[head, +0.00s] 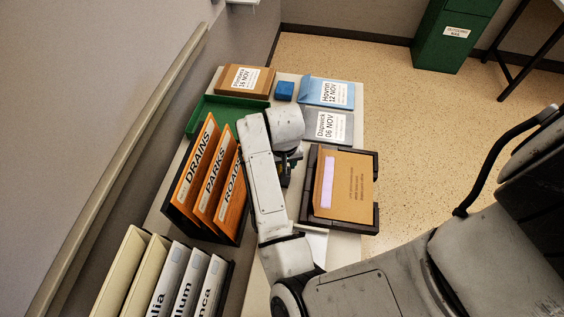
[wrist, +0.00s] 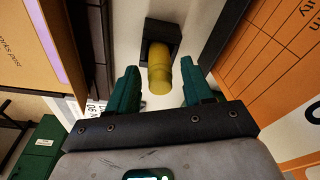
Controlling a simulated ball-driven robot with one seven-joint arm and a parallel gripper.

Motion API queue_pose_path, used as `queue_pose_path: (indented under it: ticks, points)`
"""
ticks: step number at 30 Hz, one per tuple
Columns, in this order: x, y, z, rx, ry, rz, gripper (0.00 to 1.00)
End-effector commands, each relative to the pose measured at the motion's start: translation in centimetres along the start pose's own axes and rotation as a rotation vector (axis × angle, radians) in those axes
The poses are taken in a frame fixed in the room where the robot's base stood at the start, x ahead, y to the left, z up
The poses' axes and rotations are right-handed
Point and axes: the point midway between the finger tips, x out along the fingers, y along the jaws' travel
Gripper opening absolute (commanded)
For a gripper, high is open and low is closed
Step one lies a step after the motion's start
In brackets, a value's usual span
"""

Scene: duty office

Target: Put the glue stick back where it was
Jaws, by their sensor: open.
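The glue stick, a yellow cylinder (wrist: 160,74), shows in the wrist view at a small dark square holder (wrist: 163,27) on the pale table top. Its far end meets the holder; I cannot tell how deep it sits. My gripper (wrist: 161,84) is open, with one green finger on either side of the yellow cylinder and a gap on both sides. No contact shows. In the head view my gripper (head: 289,163) is over the table between the orange folders and the dark tray, and my arm hides most of the glue stick and holder.
Orange folders (head: 205,172) stand close on the left in a dark rack. A dark tray (head: 345,219) with a brown envelope is close on the right. A green tray (head: 207,116), a blue block (head: 285,90) and labelled parcels lie at the far end. Ring binders (head: 160,275) stand nearer.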

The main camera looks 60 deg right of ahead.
Motion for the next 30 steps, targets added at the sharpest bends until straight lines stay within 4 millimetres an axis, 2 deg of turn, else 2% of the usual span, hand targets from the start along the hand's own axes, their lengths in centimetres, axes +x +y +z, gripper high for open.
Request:
queue_pose_path:
  ticks: [5, 18, 24, 30]
  points:
    - [-1.8, -0.1, -0.1, 0.000, 0.004, -0.001, 0.51]
    - [-10.3, 0.0, -0.1, 0.003, 0.004, -0.001, 0.51]
    - [-12.0, 0.0, -0.1, 0.002, 0.001, 0.000, 0.51]
    - [-12.3, 0.0, 0.0, 0.000, 0.001, 0.000, 0.51]
